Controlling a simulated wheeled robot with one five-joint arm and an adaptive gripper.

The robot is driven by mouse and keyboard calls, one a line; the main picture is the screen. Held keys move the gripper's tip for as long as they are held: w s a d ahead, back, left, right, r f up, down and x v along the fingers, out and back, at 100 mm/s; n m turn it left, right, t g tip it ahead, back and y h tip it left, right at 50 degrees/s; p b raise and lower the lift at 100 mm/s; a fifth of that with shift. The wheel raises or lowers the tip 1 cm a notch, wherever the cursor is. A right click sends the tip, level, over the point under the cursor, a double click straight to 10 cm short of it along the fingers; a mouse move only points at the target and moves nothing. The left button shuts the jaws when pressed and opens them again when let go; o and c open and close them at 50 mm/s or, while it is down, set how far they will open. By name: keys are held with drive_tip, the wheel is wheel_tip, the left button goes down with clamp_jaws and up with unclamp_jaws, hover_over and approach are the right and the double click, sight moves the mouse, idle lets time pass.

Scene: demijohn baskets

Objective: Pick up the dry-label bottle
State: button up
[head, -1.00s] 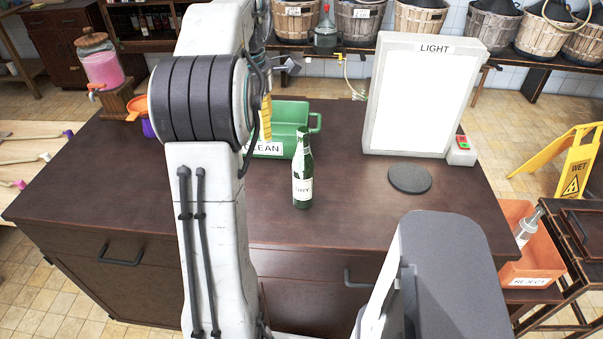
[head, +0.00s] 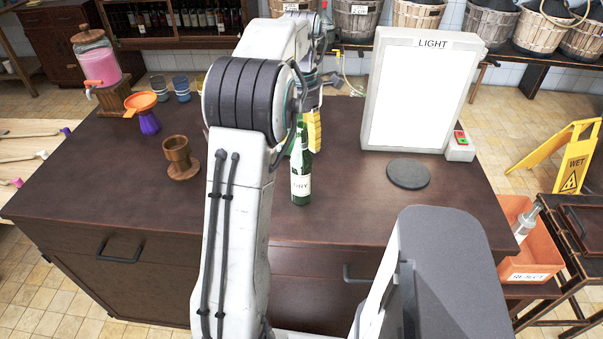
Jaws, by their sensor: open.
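The dry-label bottle (head: 301,180), green glass with a white label reading DRY, stands upright on the dark bench near its front edge, in the middle of the head view. My gripper (head: 313,131) shows only in part, as a yellow finger piece just right of and behind the bottle's neck in the picture. The rest of it is hidden behind my arm. It is open, and the bottle stands on the bench unheld. I cannot tell the exact gap between finger and neck.
A light panel (head: 415,95) and a dark round pad (head: 408,174) are on the right of the bench. A wooden cup (head: 179,158) and an orange funnel (head: 141,102) stand left. An orange reject bin (head: 530,262) is beyond the right edge.

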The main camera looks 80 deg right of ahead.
drive_tip(key=shift+f, duration=1)
drive_tip(key=shift+c, duration=0.4)
clamp_jaws()
